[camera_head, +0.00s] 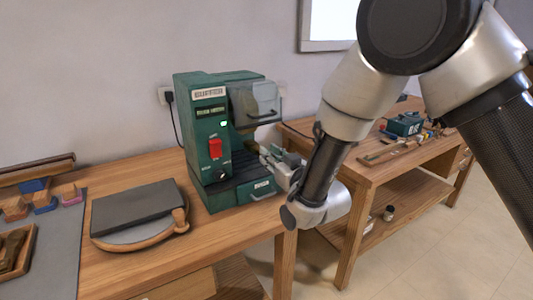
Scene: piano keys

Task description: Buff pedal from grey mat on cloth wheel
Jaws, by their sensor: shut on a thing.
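The green buffing machine (205,145) stands on the wooden bench with its green light lit and a red switch on its front. A clear shield hangs at its upper right; the cloth wheel is hard to make out in the shadow below it. My gripper (268,157) reaches in from the right, at the machine's open working side under the shield. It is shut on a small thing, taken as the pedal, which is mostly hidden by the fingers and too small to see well. I cannot tell whether it touches the wheel. The grey mat (62,250) lies at the bench's left.
A dark grey slab (135,212) lies on a round wooden-rimmed board left of the machine. Coloured blocks (42,200) and a wooden tray (14,255) are at far left. A second bench (350,165) with tools stands behind my arm. The bench front is clear.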

